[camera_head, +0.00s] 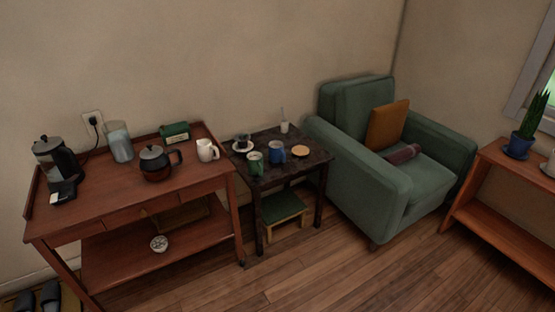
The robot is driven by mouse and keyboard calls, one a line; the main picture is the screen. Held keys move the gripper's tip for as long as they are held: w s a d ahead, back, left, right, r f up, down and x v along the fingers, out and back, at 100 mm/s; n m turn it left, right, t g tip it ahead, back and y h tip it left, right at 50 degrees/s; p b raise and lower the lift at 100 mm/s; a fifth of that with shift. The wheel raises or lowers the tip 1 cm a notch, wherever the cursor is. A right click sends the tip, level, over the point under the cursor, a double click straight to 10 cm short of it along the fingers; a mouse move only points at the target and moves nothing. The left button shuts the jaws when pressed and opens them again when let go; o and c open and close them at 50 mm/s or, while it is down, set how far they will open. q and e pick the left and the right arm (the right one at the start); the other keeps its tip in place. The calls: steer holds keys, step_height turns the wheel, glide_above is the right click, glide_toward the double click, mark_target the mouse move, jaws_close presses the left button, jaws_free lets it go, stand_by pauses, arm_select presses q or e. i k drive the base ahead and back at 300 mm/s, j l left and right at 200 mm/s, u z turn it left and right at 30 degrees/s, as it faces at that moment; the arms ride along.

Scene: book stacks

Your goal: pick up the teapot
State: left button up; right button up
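The teapot (155,164) is dark and round, with a lid with a knob and a handle on its right side. Its lower part looks reddish-brown. It stands upright on the top of a reddish wooden side table (101,190), near the middle of that surface. Neither of my grippers shows in the head view, so nothing of mine is seen touching the teapot.
A small dark table (262,184) holds mugs. A green armchair (372,205) stands right. Wooden floor (335,268) in front is clear.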

mark_target(158, 169)
steer(key=i+u, duration=0.2)
steer(key=u, duration=0.2)
steer(key=i+l+u, duration=0.1)
steer(key=u, duration=0.3)
steer(key=i+l+u, duration=0.15)
steer(key=u, duration=0.3)
steer(key=i, duration=0.05)
